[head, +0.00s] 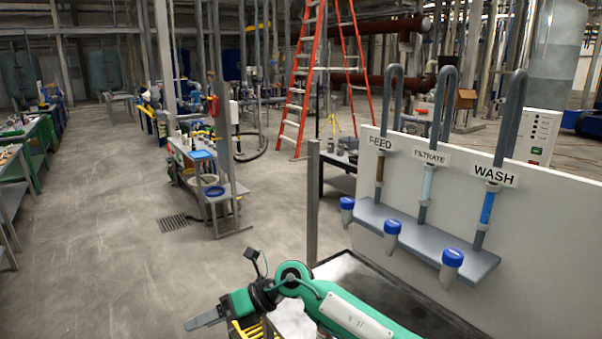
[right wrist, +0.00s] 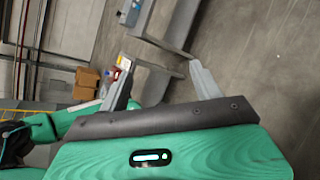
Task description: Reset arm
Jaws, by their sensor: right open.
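My right arm (head: 350,314), green with dark joints, reaches in from the bottom right of the head view and bends toward the left. My right gripper (head: 204,319) is at the bottom of the head view, pointing left over the grey floor. In the right wrist view, the two grey fingers of the right gripper (right wrist: 160,82) stand well apart with nothing between them. The gripper is open and empty, clear of the panel and its shelf. My left gripper is not in view.
A white panel (head: 540,208) at right carries FEED, FILTRATE and WASH pipes. Its grey shelf (head: 400,229) holds blue-capped tubes (head: 451,265). A grey post (head: 312,205) stands left of the panel. An orange ladder (head: 299,85) stands farther back. Open floor (head: 110,235) lies at left.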

